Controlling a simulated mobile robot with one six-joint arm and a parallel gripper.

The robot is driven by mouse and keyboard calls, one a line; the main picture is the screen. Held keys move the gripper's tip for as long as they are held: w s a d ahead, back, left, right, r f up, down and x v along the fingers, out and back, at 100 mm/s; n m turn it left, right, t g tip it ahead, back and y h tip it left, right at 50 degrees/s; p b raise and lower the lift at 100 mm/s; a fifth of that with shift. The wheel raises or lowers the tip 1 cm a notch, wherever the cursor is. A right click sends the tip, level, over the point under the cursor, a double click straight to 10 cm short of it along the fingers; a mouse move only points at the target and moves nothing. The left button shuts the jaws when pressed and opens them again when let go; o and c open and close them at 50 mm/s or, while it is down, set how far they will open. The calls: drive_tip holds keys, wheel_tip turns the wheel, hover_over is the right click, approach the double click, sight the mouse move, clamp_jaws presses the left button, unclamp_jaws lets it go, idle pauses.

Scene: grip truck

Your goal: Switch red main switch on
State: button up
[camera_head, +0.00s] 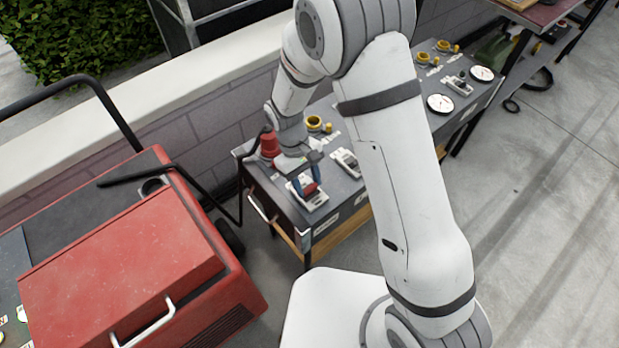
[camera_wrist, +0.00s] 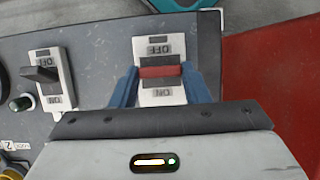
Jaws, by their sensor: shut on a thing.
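The red main switch (camera_wrist: 160,72) shows in the wrist view as a red lever across the middle of a white plate (camera_wrist: 152,48), between an OFF label and an ON label. My gripper (camera_wrist: 160,74) has one blue finger on each side of the lever and is shut on it. In the head view my gripper (camera_head: 307,180) reaches down to the white plate (camera_head: 313,199) at the near left end of the grey panel. The red lever (camera_head: 308,188) shows there between the blue fingers.
A black switch (camera_wrist: 42,74) and a green lamp (camera_wrist: 22,102) sit left of it in the wrist view. The panel (camera_head: 345,190) also carries yellow knobs (camera_head: 314,122) and gauges (camera_head: 440,103). A red machine (camera_head: 125,265) stands left; a wall (camera_head: 190,90) runs behind.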

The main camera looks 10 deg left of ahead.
drive_tip(key=shift+w+a+f+g+h+p, duration=0.1)
drive_tip(key=shift+w+a+g+h+p, duration=0.4)
drive_tip(key=shift+g+h, duration=0.4)
drive_tip(key=shift+w+a+f+g+h, duration=0.2)
drive_tip(key=shift+g+h, duration=0.2)
drive_tip(key=shift+h, duration=0.2)
drive_tip(key=shift+w+a+f+g+h, duration=0.1)
drive_tip(key=shift+a+g+h, duration=0.1)
drive_tip(key=shift+g+h, duration=0.3)
drive_tip(key=o, duration=1)
drive_tip(key=shift+r, duration=0.1)
wheel_tip(320, 180, up, 10)
drive_tip(key=shift+f, duration=0.1)
